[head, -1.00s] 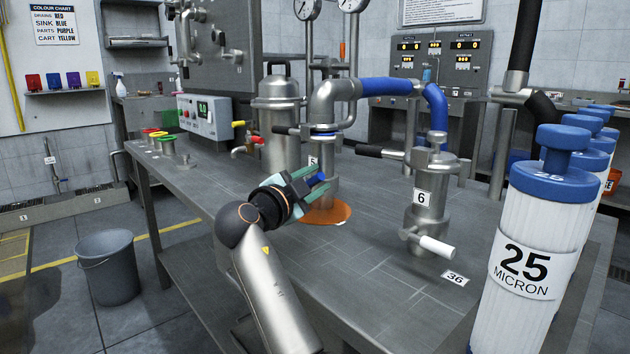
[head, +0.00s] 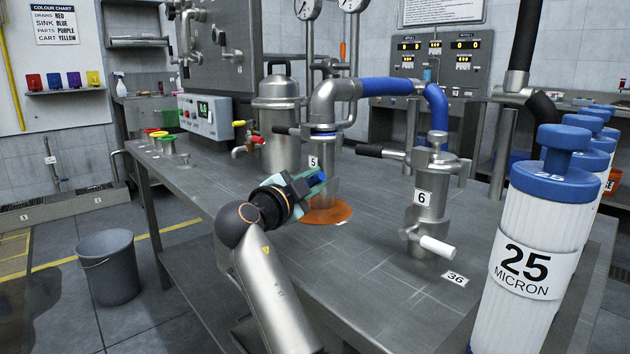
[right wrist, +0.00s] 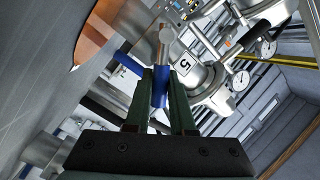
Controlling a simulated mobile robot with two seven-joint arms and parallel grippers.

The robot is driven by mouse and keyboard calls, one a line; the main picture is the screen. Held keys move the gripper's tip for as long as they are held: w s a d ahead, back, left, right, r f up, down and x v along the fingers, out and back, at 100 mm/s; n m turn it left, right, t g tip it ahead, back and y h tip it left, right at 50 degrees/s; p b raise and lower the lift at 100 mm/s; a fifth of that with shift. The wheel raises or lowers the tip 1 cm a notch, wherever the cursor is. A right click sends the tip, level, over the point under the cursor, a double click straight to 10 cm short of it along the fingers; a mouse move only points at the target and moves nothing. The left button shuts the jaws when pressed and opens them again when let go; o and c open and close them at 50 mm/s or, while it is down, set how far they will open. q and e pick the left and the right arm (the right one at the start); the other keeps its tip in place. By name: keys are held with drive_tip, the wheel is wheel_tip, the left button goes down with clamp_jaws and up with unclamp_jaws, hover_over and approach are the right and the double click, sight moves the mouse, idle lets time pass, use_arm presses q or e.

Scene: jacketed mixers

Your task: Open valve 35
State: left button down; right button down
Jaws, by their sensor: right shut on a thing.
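Vessel 5 (head: 325,192), a steel housing with a "5" tag, stands on the steel bench. A blue valve handle (head: 322,182) sits low on its near side. My right gripper (head: 312,184) is shut on this blue handle. In the right wrist view the handle (right wrist: 160,90) lies between the two green fingers, joined to a steel valve stem. Most of the handle is covered by the fingers in the head view. No 35 label is readable; a small white piece (head: 341,222) shows at the orange puddle's edge. My left gripper is out of view.
An orange puddle (head: 328,214) lies around the foot of vessel 5. Vessel 6 (head: 428,212), with a white handle (head: 437,246) and a 36 label (head: 455,278), stands to the right. A large white filter (head: 535,240) stands at the right front. The bench's near middle is clear.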

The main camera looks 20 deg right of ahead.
idle(0.5)
